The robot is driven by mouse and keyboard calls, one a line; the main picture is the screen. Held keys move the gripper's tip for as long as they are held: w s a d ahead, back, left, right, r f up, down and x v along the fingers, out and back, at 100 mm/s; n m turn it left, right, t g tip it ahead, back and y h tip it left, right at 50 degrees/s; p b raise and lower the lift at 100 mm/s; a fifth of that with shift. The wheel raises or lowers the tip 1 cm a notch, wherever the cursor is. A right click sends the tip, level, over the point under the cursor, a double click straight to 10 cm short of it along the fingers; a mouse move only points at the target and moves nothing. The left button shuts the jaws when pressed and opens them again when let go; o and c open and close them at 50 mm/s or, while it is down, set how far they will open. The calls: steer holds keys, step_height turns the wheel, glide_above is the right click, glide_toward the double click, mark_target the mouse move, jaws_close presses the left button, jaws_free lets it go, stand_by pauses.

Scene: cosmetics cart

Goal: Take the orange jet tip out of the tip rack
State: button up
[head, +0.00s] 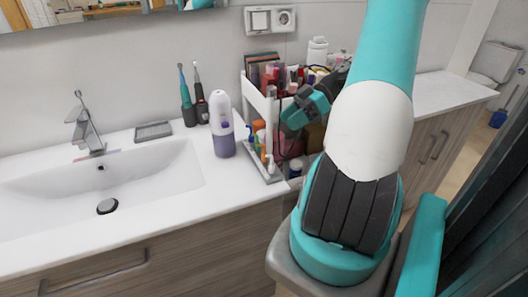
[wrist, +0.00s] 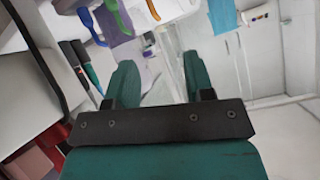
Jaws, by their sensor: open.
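The tip rack (head: 266,174) is at the right end of the counter, beside the white cart, with small blue, green and orange pieces around it. An orange piece (head: 270,163), likely the orange jet tip, shows low at its front. In the wrist view an orange tip (wrist: 152,10) is at the top edge, right of blue and yellow-green tips (wrist: 122,17). My gripper (head: 292,112) is in front of the cart, above and right of the rack. In the wrist view the gripper (wrist: 160,72) has its fingers apart with nothing between them, away from the tips.
A white and purple flosser (head: 222,125) stands left of the rack, with two electric toothbrushes (head: 194,95) behind it. The cart (head: 257,97) is packed with cosmetics. A sink (head: 100,185) fills the left. My arm hides part of the cart.

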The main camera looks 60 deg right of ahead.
steer(key=s+d+f+t, duration=0.3)
steer(key=s+d, duration=0.2)
steer(key=s, duration=0.3)
steer(key=p, duration=0.3)
glide_toward(269, 160)
steer(key=w+a, duration=0.3)
steer(key=w+a+p, duration=0.3)
steer(key=shift+a+f, duration=0.2)
steer(key=shift+f, duration=0.05)
steer(key=shift+w+a+f+t+h, duration=0.1)
steer(key=shift+w+f+t+h, duration=0.1)
steer(key=shift+t+h, duration=0.1)
jaws_close()
